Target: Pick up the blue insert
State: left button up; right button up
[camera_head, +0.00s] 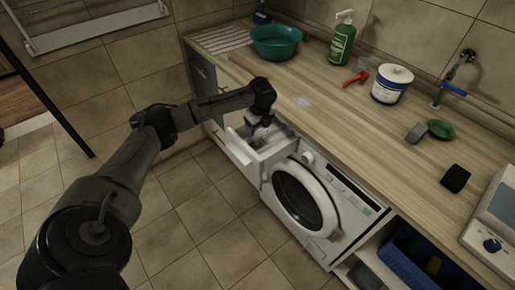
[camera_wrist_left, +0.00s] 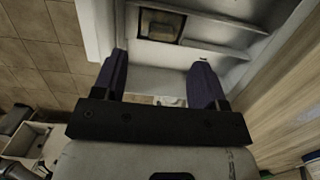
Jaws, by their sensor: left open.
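An open white drawer (camera_head: 240,148) juts out beside the washing machine (camera_head: 305,195). My left gripper (camera_head: 258,128) points down into it. In the left wrist view the gripper (camera_wrist_left: 160,60) is open, with two dark bluish-purple fingers apart and nothing seen held between them. The drawer (camera_wrist_left: 228,38) shows there with pale inner walls and divisions, and a dark-framed tan recess or piece (camera_wrist_left: 162,25) at the top. I cannot make out a distinct blue insert in either view; the gripper body hides part of the drawer. My right gripper is not in view.
The wooden counter (camera_head: 330,125) runs above the drawer and machine. On it are a teal basin (camera_head: 276,42), green bottle (camera_head: 342,42), white tub (camera_head: 391,85), red object (camera_head: 356,78) and dark sponge (camera_head: 455,178). A blue crate (camera_head: 415,258) sits below. The tiled floor (camera_head: 195,205) is clear.

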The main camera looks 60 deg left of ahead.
aim_at(257, 139)
pick_arm(q)
jog(key=shift+a+f+b, duration=0.15)
jog(key=shift+f+b, duration=0.2)
jog(key=shift+f, duration=1.6)
jog(key=shift+a+f+b, duration=0.15)
jog(key=shift+f+b, duration=0.15)
jog(key=shift+f, duration=1.6)
jog(key=c, duration=1)
